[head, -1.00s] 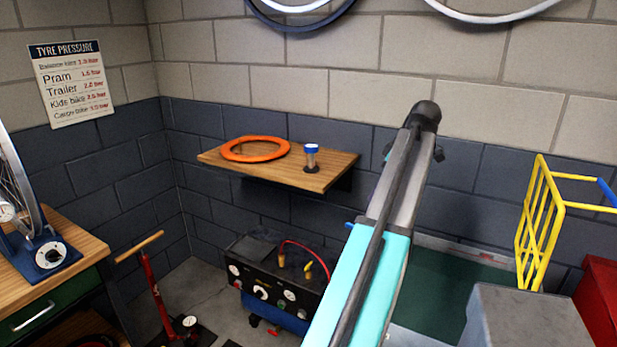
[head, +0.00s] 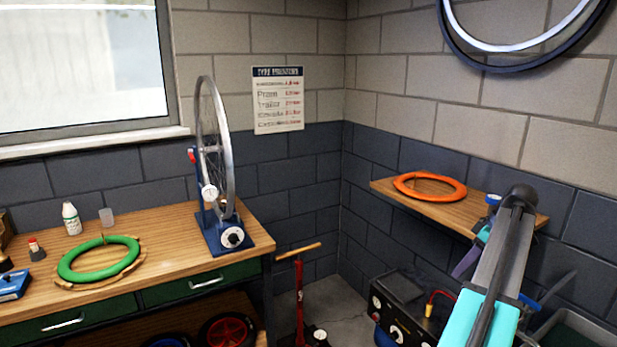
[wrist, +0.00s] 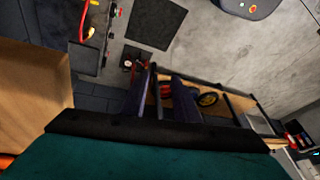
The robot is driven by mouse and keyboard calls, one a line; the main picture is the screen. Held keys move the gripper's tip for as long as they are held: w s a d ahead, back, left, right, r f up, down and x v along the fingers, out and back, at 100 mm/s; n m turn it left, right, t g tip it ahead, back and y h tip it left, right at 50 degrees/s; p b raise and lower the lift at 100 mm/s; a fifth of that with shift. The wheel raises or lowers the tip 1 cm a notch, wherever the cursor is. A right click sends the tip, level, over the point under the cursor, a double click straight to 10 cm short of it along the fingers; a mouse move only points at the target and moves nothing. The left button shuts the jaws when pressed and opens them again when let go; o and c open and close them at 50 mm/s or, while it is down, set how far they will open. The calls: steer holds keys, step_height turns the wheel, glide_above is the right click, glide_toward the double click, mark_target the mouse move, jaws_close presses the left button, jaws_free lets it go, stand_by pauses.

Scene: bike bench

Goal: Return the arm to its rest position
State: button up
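My arm (head: 497,265), with a turquoise panel, stands at the right of the head view and covers part of the shelf's front. My gripper (wrist: 161,95) shows in the wrist view as two dark purplish fingers with a gap between them. It is open and nothing is seen in the gap. The floor and the workbench's lower shelf with wheels lie beyond the fingers. In the head view most of the gripper is hidden behind the arm; a purplish part shows just left of it.
An orange ring (head: 430,187) and a blue-topped item (head: 492,200) are on the wall shelf (head: 462,211). A black compressor-like unit (head: 400,310) stands below. The workbench (head: 180,262) at left carries a green tyre (head: 98,260) and a wheel stand (head: 222,235). A red floor pump (head: 299,295) stands between.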

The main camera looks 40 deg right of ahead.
steer(key=w+a+f+n+g+y, duration=0.2)
steer(key=w+a+f+n+y, duration=0.1)
steer(key=w+a+f, duration=1.4)
steer(key=w+a+f+n+g, duration=0.1)
steer(key=w+a+f, duration=0.2)
steer(key=a+f, duration=0.3)
steer(key=w+a+f+n+g+y, duration=0.15)
steer(key=w+a+f, duration=0.25)
steer(key=a, duration=0.4)
steer(key=w+a+f+g, duration=0.25)
steer(key=a+f, duration=0.25)
steer(key=a, duration=0.3)
steer(key=s+a+f+n+g+h, duration=0.15)
steer(key=s+a+f, duration=0.25)
steer(key=a+f, duration=0.5)
steer(key=s+a+f+g+h, duration=0.1)
steer(key=s+a+f+g, duration=0.3)
steer(key=a, duration=0.8)
steer(key=s+a+f+m+t+h, duration=0.1)
steer(key=s+a+f+m+h, duration=0.1)
steer(key=s, duration=0.5)
steer(key=s+a+f+m+t+h, duration=0.1)
steer(key=s+a+f+m+h, duration=0.1)
steer(key=s+a+f+m, duration=0.2)
steer(key=s+f+m, duration=0.1)
steer(key=s+f, duration=0.2)
steer(key=f, duration=0.2)
steer(key=shift+s+a+m+t, duration=0.15)
steer(key=shift+s+m+t, duration=0.2)
steer(key=shift+m, duration=0.05)
